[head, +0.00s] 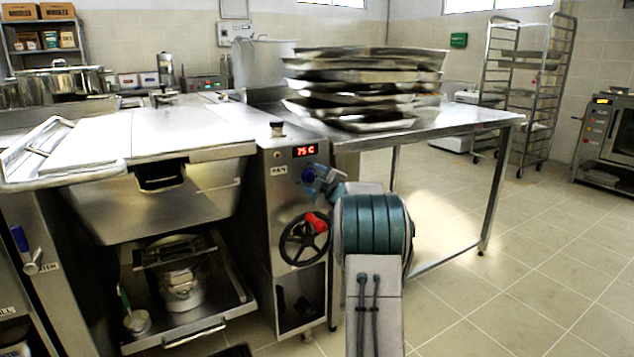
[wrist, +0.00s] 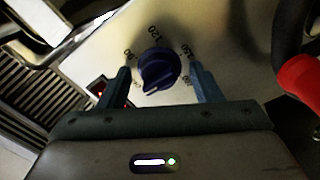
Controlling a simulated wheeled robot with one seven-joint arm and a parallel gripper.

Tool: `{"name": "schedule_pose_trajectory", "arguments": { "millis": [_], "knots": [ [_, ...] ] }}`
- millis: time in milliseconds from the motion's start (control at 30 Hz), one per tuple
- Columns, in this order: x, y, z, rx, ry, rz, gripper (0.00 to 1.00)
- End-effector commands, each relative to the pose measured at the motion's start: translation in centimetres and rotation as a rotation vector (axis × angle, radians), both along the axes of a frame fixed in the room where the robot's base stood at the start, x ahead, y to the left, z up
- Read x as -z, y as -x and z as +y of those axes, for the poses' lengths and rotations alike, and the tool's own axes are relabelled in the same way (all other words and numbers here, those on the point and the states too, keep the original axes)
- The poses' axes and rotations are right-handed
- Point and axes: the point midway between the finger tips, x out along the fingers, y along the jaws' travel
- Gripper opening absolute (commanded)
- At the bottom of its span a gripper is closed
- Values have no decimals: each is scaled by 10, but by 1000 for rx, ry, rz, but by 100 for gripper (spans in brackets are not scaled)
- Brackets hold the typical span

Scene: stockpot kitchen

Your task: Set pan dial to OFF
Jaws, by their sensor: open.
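The pan dial (wrist: 159,70) is a dark blue knob on a steel panel with numbers around it, seen in the wrist view. In the head view the dial (head: 308,175) shows on the panel below a red display (head: 305,152) reading 75 C, beside a PAN label. My gripper (wrist: 160,85) is open, its two blue fingers on either side of the dial. I cannot tell whether they touch it. In the head view my gripper (head: 322,183) is at the dial, its fingertips small and partly hidden by my arm.
A handwheel (head: 304,240) with a red handle is just below the dial. The lidded steel pan (head: 165,200) stands to the left. A steel table (head: 445,126) with stacked trays (head: 365,75) is behind and right. Tiled floor (head: 540,260) is clear at the right.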

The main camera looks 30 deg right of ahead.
Motion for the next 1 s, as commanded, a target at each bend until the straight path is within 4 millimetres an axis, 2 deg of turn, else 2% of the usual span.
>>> {"name": "schedule_pose_trajectory", "arguments": {
  "millis": [167, 267, 700, 900, 1000],
  "knots": [
    [-1, 9, 0, 1, -1, 0, 58],
    [-2, 22, 0, 1, -1, 0, 58],
    [-2, 103, 0, 2, -1, 1, 58],
    [-1, 130, -1, 2, 0, 1, 58],
    [-1, 136, 0, 0, 0, 0, 58]
  ]
}}
